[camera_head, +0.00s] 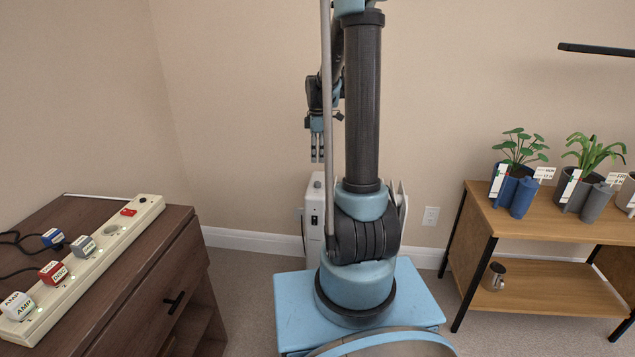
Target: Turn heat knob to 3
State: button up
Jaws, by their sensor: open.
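A white appliance, which looks like a heater (316,229), stands on the floor by the back wall. My arm hides much of it. A small dark control (314,221) shows on its narrow front panel; I cannot tell whether this is the heat knob or a switch, and no number is readable. My gripper (317,158) is open and empty. It points down and appears above the heater's top in the picture, partly behind a thin grey pole; I cannot tell the depth between them. It does not visibly touch the heater.
A brown cabinet (140,290) at left bears a power strip (120,240) with several labelled plugs. A wooden shelf (570,223) at right holds potted plants (518,165) and a mug (494,276) below. Carpet shows between cabinet and base.

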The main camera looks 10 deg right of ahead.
aim_at(318, 182)
notch_tip(318, 182, down, 12)
dwell(0.6)
grip_shut()
